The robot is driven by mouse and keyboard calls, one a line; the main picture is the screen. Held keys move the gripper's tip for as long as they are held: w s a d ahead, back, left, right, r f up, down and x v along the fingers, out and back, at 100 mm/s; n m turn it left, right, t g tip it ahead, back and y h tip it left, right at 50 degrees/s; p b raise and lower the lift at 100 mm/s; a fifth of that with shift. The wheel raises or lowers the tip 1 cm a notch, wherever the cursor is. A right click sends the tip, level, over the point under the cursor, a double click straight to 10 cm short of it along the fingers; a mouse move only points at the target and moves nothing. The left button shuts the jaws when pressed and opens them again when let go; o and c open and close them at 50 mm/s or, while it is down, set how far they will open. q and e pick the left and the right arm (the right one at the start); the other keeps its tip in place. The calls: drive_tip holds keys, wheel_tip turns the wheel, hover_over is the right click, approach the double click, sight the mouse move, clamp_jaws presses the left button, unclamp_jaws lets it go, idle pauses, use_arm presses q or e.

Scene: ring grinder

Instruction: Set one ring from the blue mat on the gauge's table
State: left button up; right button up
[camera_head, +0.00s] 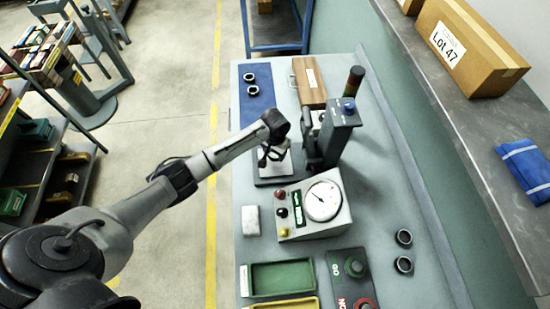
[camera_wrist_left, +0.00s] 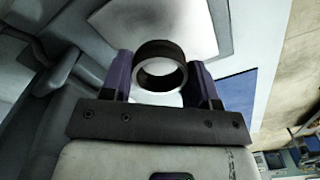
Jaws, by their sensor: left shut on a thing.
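My left gripper (camera_head: 271,156) is over the gauge's pale table (camera_head: 286,164), in front of the gauge's dark column (camera_head: 335,137). In the left wrist view my left gripper (camera_wrist_left: 161,78) is shut on a dark ring (camera_wrist_left: 160,52), one finger on each side. A white plate shows behind and below the ring; I cannot tell if the ring touches it. In the head view the held ring is hard to make out. The blue mat (camera_head: 245,113) bears two more dark rings (camera_head: 249,77) (camera_head: 253,90). My right gripper is not in view.
The dial box (camera_head: 323,203) stands in front of the gauge, with a white block (camera_head: 252,220) beside it. A wooden case (camera_head: 309,82) lies behind. Two dark rings (camera_head: 403,238) (camera_head: 403,264) lie at the right. Green (camera_head: 248,282) and yellow trays are at the front.

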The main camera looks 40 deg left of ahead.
use_arm(q)
drive_tip(key=shift+a+f, duration=0.1)
drive_tip(key=shift+f, duration=0.5)
wheel_tip(320, 180, down, 3)
drive_tip(key=shift+r, duration=0.15)
drive_tip(key=shift+f, duration=0.2)
drive_tip(key=o, duration=1)
